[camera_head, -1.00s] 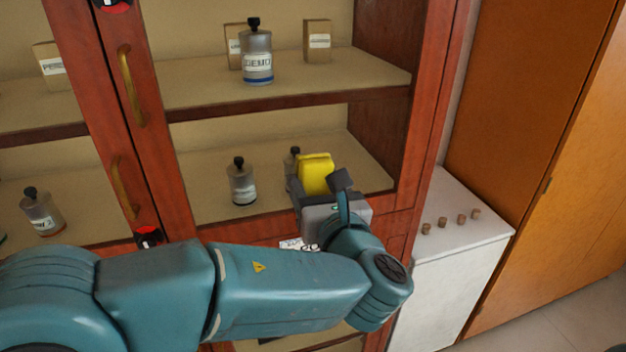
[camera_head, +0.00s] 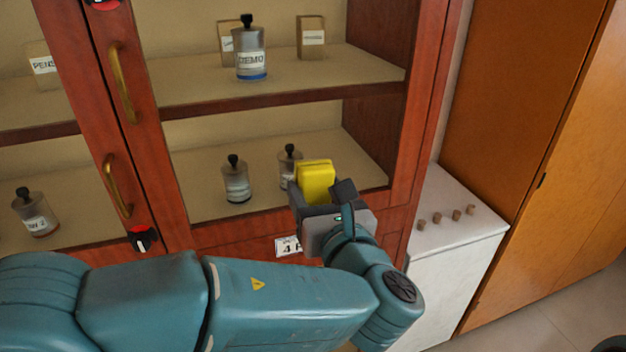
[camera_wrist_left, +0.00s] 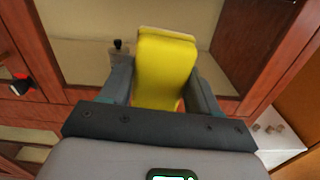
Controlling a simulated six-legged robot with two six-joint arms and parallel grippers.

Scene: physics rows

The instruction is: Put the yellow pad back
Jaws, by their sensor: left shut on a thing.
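The yellow pad (camera_head: 316,180) is between the fingers of my left gripper (camera_head: 322,196), which is shut on it. In the head view they are in front of the lower shelf of the red-brown cabinet, near its right side. The left wrist view also shows the yellow pad (camera_wrist_left: 164,72) standing up between the two dark fingers of my left gripper (camera_wrist_left: 160,92). Its lower end is partly hidden by the gripper. My right gripper is not in view.
The lower shelf (camera_head: 205,200) holds a grey bottle (camera_head: 236,182) and another bottle (camera_head: 288,166) close behind the gripper. A DEMO bottle (camera_head: 250,52) and boxes stand on the upper shelf (camera_head: 190,85). A white counter (camera_head: 470,242) with several small corks is at right.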

